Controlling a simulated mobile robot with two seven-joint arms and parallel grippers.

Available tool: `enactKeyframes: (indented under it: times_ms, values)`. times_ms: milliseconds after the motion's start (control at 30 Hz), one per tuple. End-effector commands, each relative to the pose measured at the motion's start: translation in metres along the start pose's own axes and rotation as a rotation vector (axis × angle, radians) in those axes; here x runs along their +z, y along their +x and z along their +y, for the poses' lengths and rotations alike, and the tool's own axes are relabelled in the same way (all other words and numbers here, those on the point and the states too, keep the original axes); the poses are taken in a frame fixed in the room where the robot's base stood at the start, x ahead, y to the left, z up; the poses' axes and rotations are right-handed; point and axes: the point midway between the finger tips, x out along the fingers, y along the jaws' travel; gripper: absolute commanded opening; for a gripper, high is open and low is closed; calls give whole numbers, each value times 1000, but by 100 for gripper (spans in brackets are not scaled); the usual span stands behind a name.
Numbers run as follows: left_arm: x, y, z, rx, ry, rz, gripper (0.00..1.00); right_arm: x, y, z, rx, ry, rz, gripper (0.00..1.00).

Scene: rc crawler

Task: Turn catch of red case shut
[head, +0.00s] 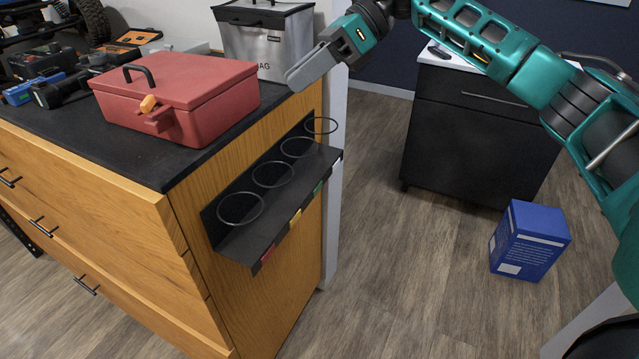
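The red case (215,112) sits on the dark top of a wooden drawer cabinet at the left, its lid (185,78) down. A black handle arches on the lid. The catch, with an orange tab (149,104), is on the case's front side; a red piece juts out just below the tab. My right gripper (291,82) is in the air right of the case, apart from it and from the catch. Its grey fingers overlap from this angle, so I cannot tell whether they are open. Nothing shows held in it. My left gripper is not in view.
A silver bag (268,44) stands behind the case. Tools (48,88) lie to its left. A rack with black rings (275,210) juts from the cabinet's side. A blue box (528,241) stands on the floor near a black cabinet (475,130). The floor between is clear.

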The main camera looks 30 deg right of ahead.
Motion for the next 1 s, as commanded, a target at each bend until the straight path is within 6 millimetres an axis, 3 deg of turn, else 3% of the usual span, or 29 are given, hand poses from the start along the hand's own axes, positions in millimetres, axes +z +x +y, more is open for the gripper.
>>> enactKeyframes:
  times_ms: [500,1000]
  values:
    - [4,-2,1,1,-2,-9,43,-33,53,-7,53,361,-321,38]
    - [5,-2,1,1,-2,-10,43,-75,84,-16,75,785,-602,38]
